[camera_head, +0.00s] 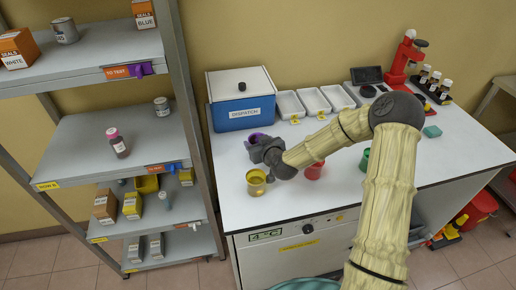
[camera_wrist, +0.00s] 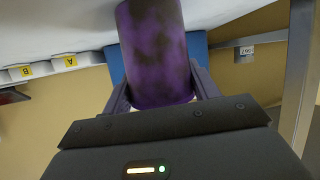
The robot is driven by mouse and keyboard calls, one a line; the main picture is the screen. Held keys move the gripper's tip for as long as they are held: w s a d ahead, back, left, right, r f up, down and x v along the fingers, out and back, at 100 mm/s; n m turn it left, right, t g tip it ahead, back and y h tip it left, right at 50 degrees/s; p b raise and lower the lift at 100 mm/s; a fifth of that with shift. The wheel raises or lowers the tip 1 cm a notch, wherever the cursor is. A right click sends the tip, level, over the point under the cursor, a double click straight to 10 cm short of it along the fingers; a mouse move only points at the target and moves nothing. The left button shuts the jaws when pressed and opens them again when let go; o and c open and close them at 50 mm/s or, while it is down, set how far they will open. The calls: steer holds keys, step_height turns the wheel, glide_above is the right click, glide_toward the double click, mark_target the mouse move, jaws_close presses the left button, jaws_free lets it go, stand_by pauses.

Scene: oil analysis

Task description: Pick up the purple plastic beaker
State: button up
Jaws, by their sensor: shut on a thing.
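The purple plastic beaker (camera_wrist: 155,50) fills the upper middle of the wrist view, mottled with dark patches. My gripper (camera_wrist: 160,98) has its two fingers on either side of the beaker and is shut on it. In the head view my gripper (camera_head: 262,148) is over the left part of the white bench, in front of the blue dispatch box. Only a little of the purple beaker (camera_head: 257,137) shows there; my gripper hides the rest. I cannot tell whether the beaker touches the bench.
A yellow beaker (camera_head: 256,183) stands just in front of my gripper, and a red beaker (camera_head: 314,170) and a green one (camera_head: 364,159) stand to the right. The dispatch box (camera_head: 241,98) and white trays (camera_head: 313,100) stand behind. Grey shelves (camera_head: 120,150) are at left.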

steer(key=shift+r, duration=0.45)
steer(key=s+b, duration=0.1)
steer(key=s+d, duration=0.1)
steer(key=s, duration=0.1)
steer(key=shift+s+d+b, duration=0.1)
steer(key=shift+d+b, duration=0.1)
steer(key=shift+b, duration=0.15)
steer(key=shift+s+d+r, duration=0.2)
steer(key=shift+r, duration=0.5)
step_height(320, 180, up, 13)
steer(key=shift+a+f, duration=0.15)
steer(key=shift+a, duration=0.05)
